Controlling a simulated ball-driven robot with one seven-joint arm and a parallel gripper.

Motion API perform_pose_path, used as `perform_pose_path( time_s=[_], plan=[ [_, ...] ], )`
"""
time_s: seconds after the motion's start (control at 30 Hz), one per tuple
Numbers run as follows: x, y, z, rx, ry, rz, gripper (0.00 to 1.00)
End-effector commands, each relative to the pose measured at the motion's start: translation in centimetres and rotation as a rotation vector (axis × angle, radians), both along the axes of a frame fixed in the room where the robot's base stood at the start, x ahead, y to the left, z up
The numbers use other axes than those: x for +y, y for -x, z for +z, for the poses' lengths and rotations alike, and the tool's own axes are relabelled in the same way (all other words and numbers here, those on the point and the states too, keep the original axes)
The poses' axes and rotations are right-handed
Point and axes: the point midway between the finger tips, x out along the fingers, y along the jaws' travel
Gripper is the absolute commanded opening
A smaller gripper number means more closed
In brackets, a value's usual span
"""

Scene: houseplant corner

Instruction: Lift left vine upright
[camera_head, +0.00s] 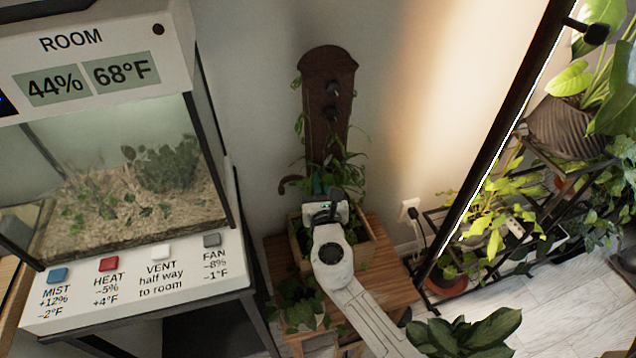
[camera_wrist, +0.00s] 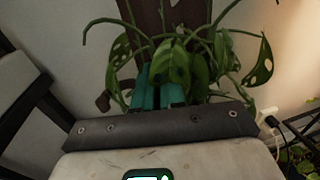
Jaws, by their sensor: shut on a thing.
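My gripper (camera_head: 322,188) is over the wooden planter, and its teal fingers are close together in the wrist view (camera_wrist: 158,92). They are shut on a vine, taken to be the left vine; a split green leaf (camera_wrist: 180,65) hangs in front and hides the grasped stem. Other vine stems arch to both sides, with a holed leaf (camera_wrist: 262,65) at right. A dark brown upright board (camera_head: 328,70) stands behind, with two dark knob-like fittings (camera_head: 333,88) on its front. Thin greenery shows along the board's left edge. The wooden planter box (camera_head: 368,250) stands on a small wooden table (camera_head: 393,275).
A glass terrarium (camera_head: 120,170) with a labelled button panel (camera_head: 130,285) stands at left. A dark-framed plant rack (camera_head: 480,190) with potted plants is at right. A broad-leaved plant (camera_head: 465,335) is at the front. The wall beside the board is clear.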

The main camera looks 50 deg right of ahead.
Motion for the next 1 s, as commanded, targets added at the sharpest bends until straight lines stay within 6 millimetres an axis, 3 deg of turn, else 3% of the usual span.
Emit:
perform_pose_path(
  time_s=[0.03,0.07,0.33,0.67,1.0],
  plan=[
    [0.0,0.0,-0.1,0.001,-0.001,0.0,0.0],
    [0.0,0.0,-0.1,0.001,-0.001,0.0,0.1],
    [0.0,0.0,0.0,0.0,0.0,0.0,0.36],
    [0.4,0.4,-0.1,0.001,0.0,0.0,0.36],
    [4.7,4.5,-0.1,0.004,-0.001,0.004,0.36]
  ],
)
